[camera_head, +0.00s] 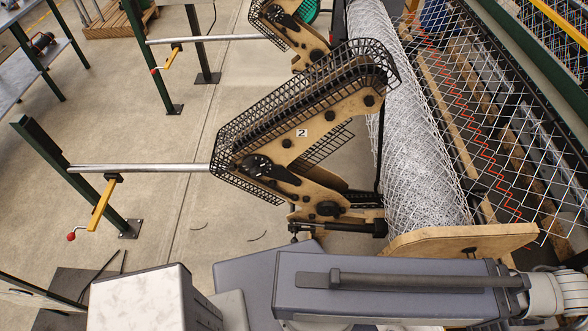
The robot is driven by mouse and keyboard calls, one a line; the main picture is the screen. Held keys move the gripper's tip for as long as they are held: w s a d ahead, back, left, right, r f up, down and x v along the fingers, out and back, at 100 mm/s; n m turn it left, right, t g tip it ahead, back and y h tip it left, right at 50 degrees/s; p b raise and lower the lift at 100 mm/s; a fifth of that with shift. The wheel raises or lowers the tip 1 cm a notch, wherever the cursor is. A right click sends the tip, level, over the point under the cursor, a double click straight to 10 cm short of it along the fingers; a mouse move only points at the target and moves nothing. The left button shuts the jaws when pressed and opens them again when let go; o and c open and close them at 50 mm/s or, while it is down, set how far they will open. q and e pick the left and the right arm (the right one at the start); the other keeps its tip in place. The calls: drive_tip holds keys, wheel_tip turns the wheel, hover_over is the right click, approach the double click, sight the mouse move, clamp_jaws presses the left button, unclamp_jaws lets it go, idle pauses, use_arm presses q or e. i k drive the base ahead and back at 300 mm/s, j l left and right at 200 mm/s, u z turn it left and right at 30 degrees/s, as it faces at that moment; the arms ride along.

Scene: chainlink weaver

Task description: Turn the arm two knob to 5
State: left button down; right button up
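The nearer machine arm (338,118) is tan with a black mesh guard and carries a white label (302,133) reading 2. A dark round part that looks like a knob or pivot (258,166) sits on its lower left end. I cannot read any numbers or a setting on it. Several smaller black round bolts or knobs dot the tan plate. Neither of my grippers' fingertips shows. Large grey and white parts of my own arms fill the bottom, below arm two and apart from the dark round part in the picture.
A roll of chain-link mesh (405,130) lies right of the arm. A metal bar (140,168) runs left to a green post (65,178), with a yellow lever (102,203) below. A second similar arm (290,30) stands behind. Concrete floor is open at left.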

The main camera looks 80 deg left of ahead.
sight(256, 172)
drive_tip(key=l+u, duration=0.1)
drive_tip(key=u, duration=0.35)
drive_tip(key=k+u, duration=0.1)
drive_tip(key=u, duration=0.4)
drive_tip(key=k+l+u, duration=0.1)
drive_tip(key=u, duration=0.8)
drive_tip(key=i+u, duration=0.15)
drive_tip(key=u, duration=0.2)
drive_tip(key=i+u, duration=0.1)
drive_tip(key=u, duration=0.65)
